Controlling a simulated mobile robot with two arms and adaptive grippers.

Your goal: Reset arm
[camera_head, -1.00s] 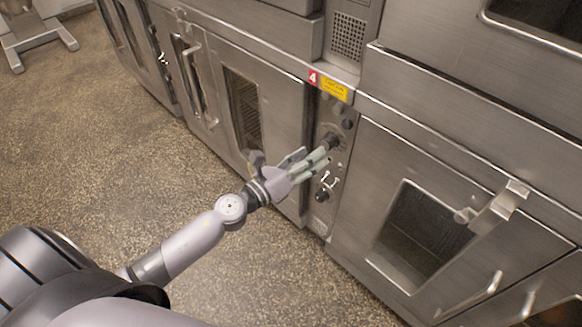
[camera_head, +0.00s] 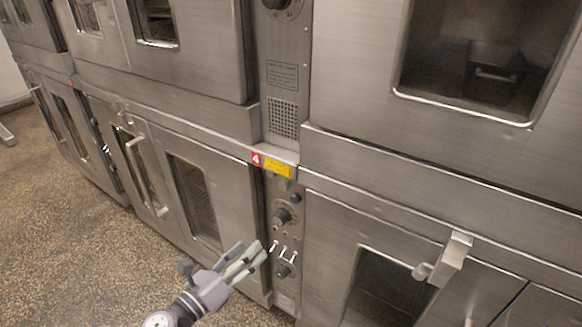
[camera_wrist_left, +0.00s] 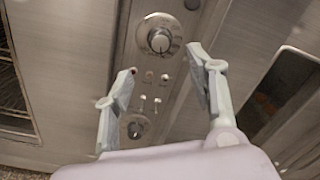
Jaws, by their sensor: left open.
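My left gripper (camera_head: 250,258) is at the bottom middle of the head view, in front of the lower oven's control panel. In the left wrist view the two fingers of this gripper (camera_wrist_left: 162,72) stand apart with nothing between them. Beyond them is the control panel (camera_wrist_left: 172,25), with a large round knob (camera_wrist_left: 159,40) ahead of the fingers and a lower knob (camera_wrist_left: 137,128) partly between them. Small switches (camera_wrist_left: 150,100) sit between the knobs. Whether a finger touches the panel cannot be told. My right gripper is not in view.
Steel ovens fill the scene, with a lower left door (camera_head: 143,195) and a lower right door with a latch (camera_head: 447,262). An upper oven window (camera_head: 475,60) shows a dark pan inside. Open speckled floor (camera_head: 70,240) lies to the left.

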